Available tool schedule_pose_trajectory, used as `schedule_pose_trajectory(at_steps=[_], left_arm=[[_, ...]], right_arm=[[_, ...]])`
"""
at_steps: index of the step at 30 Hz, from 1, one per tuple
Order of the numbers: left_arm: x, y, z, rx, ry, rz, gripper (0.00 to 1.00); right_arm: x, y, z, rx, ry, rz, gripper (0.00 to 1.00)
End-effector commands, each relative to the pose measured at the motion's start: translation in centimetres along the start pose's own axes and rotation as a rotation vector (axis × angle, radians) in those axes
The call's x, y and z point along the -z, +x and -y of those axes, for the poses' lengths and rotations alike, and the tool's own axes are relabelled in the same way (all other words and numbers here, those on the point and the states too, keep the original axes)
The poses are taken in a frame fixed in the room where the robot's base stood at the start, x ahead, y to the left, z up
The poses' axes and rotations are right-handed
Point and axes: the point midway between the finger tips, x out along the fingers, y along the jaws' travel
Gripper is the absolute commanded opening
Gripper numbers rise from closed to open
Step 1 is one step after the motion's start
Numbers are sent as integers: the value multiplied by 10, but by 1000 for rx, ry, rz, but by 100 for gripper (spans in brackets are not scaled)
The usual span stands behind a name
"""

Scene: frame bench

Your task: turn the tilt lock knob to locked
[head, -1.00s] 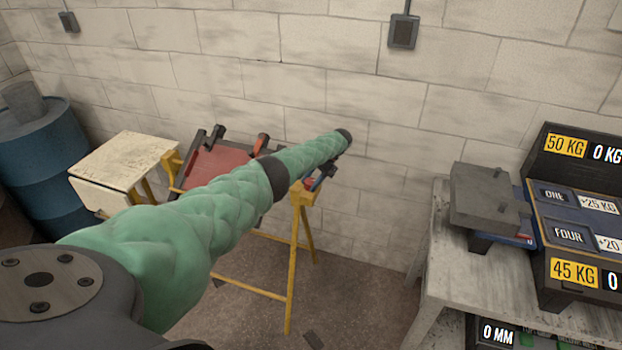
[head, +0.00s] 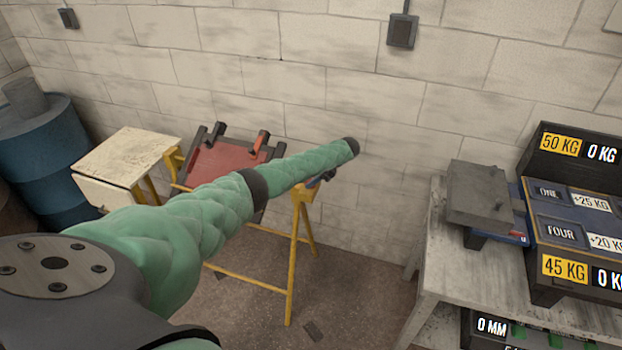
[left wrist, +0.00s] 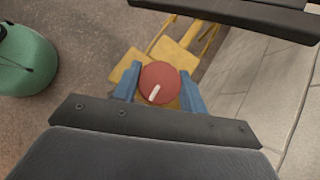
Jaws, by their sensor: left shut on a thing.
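The tilt lock knob (left wrist: 160,76) is a round red disc with a white pointer mark in the left wrist view. The mark points down and slightly left in that picture. The blue fingers of my left gripper (left wrist: 160,85) sit on either side of the knob and are shut on it. In the head view my green left arm covers most of the knob and the gripper (head: 324,179); only bits of blue finger show beyond the forearm. The yellow frame stand (head: 292,265) carries a tilted red panel (head: 212,160) with dark clamps. My right gripper is out of view.
A pale small table (head: 130,155) and a blue drum (head: 42,140) stand left of the stand. A grey bench (head: 450,265) with a grey device (head: 478,195) and weight-label boxes (head: 575,215) is on the right. Floor between is mostly clear.

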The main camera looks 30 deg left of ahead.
Motion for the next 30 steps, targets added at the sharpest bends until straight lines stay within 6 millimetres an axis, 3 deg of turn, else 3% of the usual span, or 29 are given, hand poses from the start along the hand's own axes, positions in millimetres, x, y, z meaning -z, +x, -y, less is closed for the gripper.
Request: schedule_pose_trajectory(at_steps=[11, 12, 15, 24, 30], left_arm=[[0, 0, 0, 3, 2, 0, 19], [0, 0, 0, 3, 2, 0, 50], [0, 0, 0, 3, 2, 0, 64], [1, -1, 0, 3, 2, 0, 64], [4, -21, 1, 4, 2, -2, 64]], right_arm=[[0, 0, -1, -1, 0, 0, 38], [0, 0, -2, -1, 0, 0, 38], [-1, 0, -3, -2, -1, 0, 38], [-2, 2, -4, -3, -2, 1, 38], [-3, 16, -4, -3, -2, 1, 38]])
